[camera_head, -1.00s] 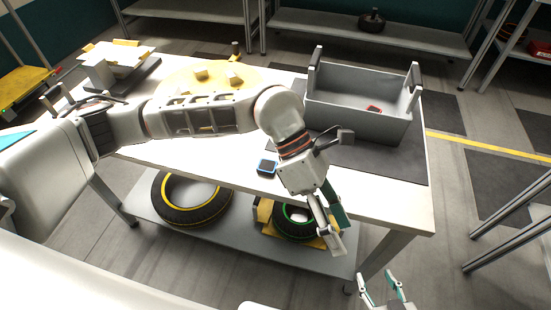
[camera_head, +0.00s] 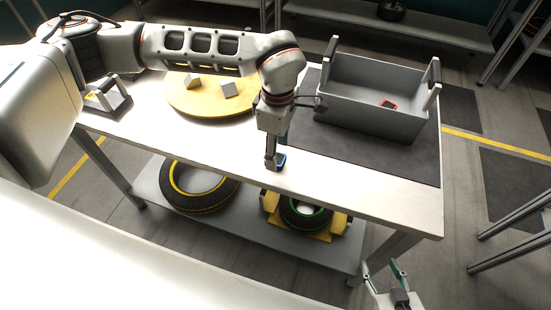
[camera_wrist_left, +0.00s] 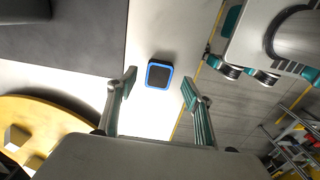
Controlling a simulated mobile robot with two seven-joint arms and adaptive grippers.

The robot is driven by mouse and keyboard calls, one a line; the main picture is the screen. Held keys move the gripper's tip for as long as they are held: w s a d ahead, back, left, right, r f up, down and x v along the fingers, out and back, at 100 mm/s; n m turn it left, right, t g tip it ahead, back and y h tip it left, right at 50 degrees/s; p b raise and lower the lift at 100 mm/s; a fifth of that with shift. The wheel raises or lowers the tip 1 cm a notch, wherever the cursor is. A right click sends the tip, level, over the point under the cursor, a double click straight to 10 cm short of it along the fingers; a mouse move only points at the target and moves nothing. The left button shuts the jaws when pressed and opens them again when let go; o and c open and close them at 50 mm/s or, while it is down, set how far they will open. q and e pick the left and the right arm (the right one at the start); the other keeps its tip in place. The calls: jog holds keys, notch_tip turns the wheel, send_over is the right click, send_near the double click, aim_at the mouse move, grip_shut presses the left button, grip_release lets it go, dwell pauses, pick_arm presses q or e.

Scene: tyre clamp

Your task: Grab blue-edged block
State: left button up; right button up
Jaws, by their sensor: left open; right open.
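The blue-edged block (camera_wrist_left: 159,74) is a small dark square with a bright blue rim, lying on the white tabletop. In the head view the block (camera_head: 281,160) is partly hidden behind my left gripper (camera_head: 272,163), which points down over it. In the left wrist view my left gripper (camera_wrist_left: 158,92) is open, with the block ahead of and between its two teal-padded fingers; nothing is held. My right gripper (camera_head: 384,270) is open and empty at the bottom right, beyond the table's front edge.
A grey bin (camera_head: 370,103) with a red-edged block (camera_head: 389,104) inside stands on a dark mat (camera_head: 420,160) at the right. A yellow disc (camera_head: 205,106) with grey blocks lies behind my left arm. Tyres (camera_head: 190,187) lie on the lower shelf.

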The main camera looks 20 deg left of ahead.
pick_arm(q)
jog(key=shift+f, duration=1.35)
jog(key=c, duration=1.2)
jog(key=shift+r, duration=0.1)
